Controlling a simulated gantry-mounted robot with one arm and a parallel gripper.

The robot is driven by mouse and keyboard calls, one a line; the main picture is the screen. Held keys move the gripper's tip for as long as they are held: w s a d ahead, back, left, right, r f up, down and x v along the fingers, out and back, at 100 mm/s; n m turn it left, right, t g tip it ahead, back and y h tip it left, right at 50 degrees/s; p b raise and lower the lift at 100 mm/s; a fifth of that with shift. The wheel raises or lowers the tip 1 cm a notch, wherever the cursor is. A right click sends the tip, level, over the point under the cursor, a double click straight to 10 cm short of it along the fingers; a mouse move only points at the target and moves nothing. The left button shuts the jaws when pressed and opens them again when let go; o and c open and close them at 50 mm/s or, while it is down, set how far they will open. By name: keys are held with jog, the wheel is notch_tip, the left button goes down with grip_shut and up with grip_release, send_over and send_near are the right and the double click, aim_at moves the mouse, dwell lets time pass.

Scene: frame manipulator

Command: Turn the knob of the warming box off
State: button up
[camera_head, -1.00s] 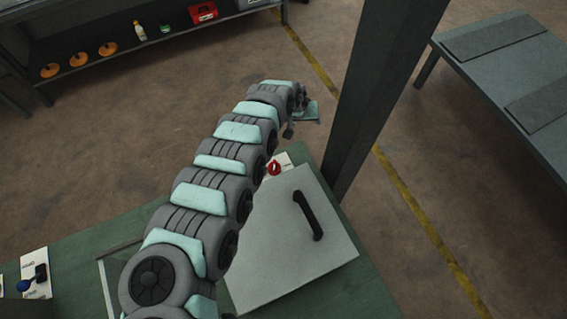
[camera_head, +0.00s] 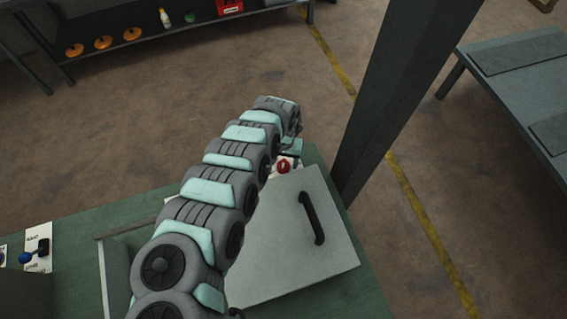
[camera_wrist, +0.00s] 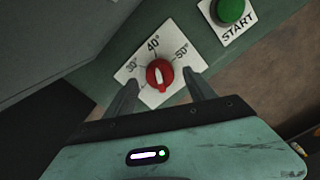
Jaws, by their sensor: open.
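The red knob (camera_wrist: 159,75) sits on a white dial plate (camera_wrist: 136,72) marked 30°, 40° and 50° in the wrist view. Its white pointer line stands nearly upright in that view. The knob also shows in the head view (camera_head: 284,167), at the far end of the warming box (camera_head: 275,255), which has a black handle (camera_head: 312,218). My gripper (camera_wrist: 160,83) is open, with one finger on each side of the knob. Whether the fingers touch it I cannot tell. In the head view my gripper is mostly hidden behind my arm near the knob.
A green START button (camera_wrist: 231,10) is close to the dial plate. A dark post (camera_head: 395,100) stands right of the box. A shelf (camera_head: 150,43) with discs and bottles lies beyond the floor.

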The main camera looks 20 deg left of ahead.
jog(key=shift+w+d+f, duration=0.1)
jog(key=shift+f, duration=1.15)
jog(key=shift+c, duration=0.3)
jog(key=c, duration=1.3)
jog(key=shift+r, duration=0.15)
